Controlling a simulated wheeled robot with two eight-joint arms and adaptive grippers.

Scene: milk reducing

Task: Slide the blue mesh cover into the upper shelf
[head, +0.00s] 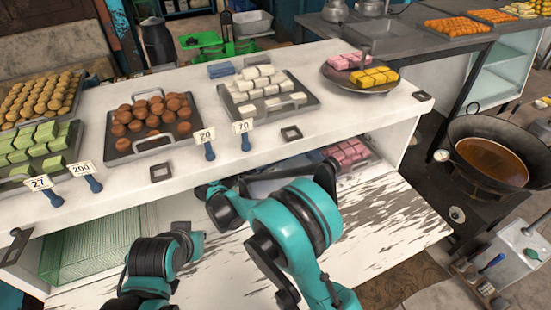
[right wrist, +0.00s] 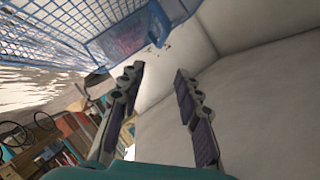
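The blue mesh cover (right wrist: 45,35) fills the upper left of the right wrist view, with a solid blue rim or panel and a blue handle (right wrist: 152,28). My right gripper (right wrist: 160,82) is open. Its two fingers are well apart with nothing between them, and the handle shows just beyond the fingertips. I cannot tell whether they touch. In the head view my right arm reaches to the shelf under the white counter (head: 240,155) and hides most of this cover. My left arm is low at the left front, and its fingers do not show.
A green mesh cover (head: 90,245) stands at the left under the counter. Pink sweets (head: 347,150) lie at the right under it. Trays of sweets and price tags (head: 205,135) line the counter top. A wok of brown liquid (head: 492,158) stands at the right.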

